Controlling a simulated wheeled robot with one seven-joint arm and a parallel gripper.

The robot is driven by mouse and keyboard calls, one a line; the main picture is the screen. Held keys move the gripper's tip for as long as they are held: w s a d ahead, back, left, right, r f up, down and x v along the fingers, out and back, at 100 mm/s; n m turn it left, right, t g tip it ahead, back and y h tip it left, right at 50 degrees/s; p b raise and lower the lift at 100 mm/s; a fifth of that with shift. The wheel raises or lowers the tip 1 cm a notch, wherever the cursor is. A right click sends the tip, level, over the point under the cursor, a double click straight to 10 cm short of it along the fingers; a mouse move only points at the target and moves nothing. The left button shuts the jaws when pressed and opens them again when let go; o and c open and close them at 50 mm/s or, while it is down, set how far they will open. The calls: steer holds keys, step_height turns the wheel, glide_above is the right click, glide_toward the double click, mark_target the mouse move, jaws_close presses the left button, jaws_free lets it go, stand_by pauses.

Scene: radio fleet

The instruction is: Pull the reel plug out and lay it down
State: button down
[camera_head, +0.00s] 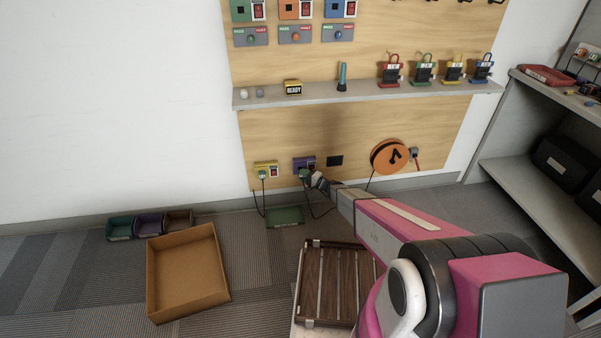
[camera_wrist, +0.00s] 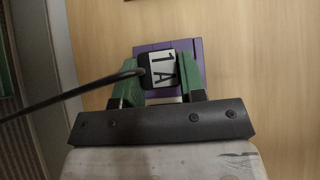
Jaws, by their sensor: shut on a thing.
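My gripper (camera_head: 311,178) is at the purple socket box (camera_head: 299,163) low on the wooden wall panel. In the wrist view its two green fingers (camera_wrist: 160,84) are shut on a black plug (camera_wrist: 144,73) with a white label reading "1 A". A dark cable leaves the plug toward the left. The purple box (camera_wrist: 193,46) shows behind the plug; I cannot tell whether the plug is still seated in it. An orange cable reel (camera_head: 386,158) hangs on the panel to the right, with a cable running down from it behind my arm.
A yellow socket box (camera_head: 266,168) with a plug and cable is to the left. A green tray (camera_head: 285,217) lies on the floor below. An open cardboard box (camera_head: 152,280), small bins (camera_head: 120,230) and a slatted wooden crate (camera_head: 306,282) stand nearby. A shelf (camera_head: 365,96) is above.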

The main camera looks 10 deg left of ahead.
steer(key=shift+s, duration=0.1)
steer(key=s, duration=0.1)
steer(key=s+d, duration=0.1)
steer(key=s, duration=0.1)
stand_by(0.6)
stand_by(0.3)
